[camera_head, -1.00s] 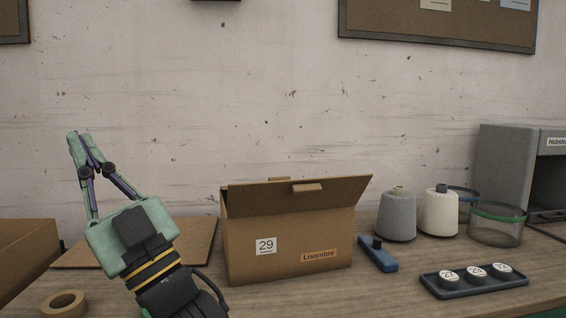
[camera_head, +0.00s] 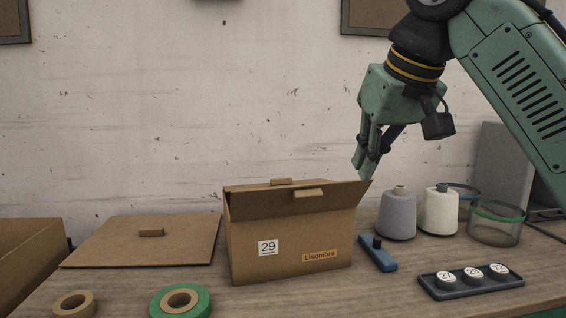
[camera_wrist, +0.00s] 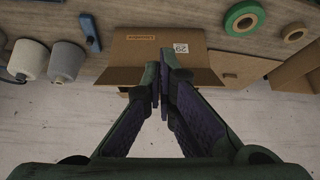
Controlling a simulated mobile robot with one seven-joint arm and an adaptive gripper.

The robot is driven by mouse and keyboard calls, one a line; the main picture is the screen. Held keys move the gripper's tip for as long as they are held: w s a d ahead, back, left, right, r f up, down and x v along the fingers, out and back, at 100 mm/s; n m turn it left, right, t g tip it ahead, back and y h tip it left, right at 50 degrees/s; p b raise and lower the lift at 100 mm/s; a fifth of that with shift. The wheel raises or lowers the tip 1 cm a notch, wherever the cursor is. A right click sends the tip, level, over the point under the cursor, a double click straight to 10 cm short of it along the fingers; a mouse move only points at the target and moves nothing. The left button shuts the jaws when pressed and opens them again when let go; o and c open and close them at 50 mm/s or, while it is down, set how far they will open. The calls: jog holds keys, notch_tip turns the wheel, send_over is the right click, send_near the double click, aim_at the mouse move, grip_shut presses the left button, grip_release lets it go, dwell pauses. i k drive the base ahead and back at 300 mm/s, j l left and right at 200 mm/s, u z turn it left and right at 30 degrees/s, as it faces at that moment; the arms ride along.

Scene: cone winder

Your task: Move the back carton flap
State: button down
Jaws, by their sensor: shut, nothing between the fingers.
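The cardboard carton (camera_head: 290,240) stands on the table with labels "29" and "Lisombre" on its front. A wide flap with a small tab (camera_head: 308,193) slants up along its top. Another small tab (camera_head: 281,181) shows just behind it, likely on the back flap, which is mostly hidden. In the wrist view the carton (camera_wrist: 158,48) lies beyond my fingers, with flaps spread at its sides. My gripper (camera_head: 363,172) points down at the carton's upper right corner, shut and empty. In the wrist view its fingertips (camera_wrist: 162,70) are together over the carton. I cannot tell whether they touch it.
A grey cone (camera_head: 397,216) and a white cone (camera_head: 438,212) stand to the right, by a mesh bin (camera_head: 495,226). A blue tool (camera_head: 378,255) and a dark tray (camera_head: 470,283) lie in front. Tape rolls (camera_head: 181,301) and a flat board (camera_head: 140,243) are left.

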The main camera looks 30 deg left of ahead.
aim_at(288, 182)
jog(key=i+j, duration=0.35)
jog(key=j, duration=0.15)
jog(key=i+j, duration=0.4)
jog(key=j, duration=0.15)
jog(key=i+j, duration=0.35)
jog(key=j, duration=0.15)
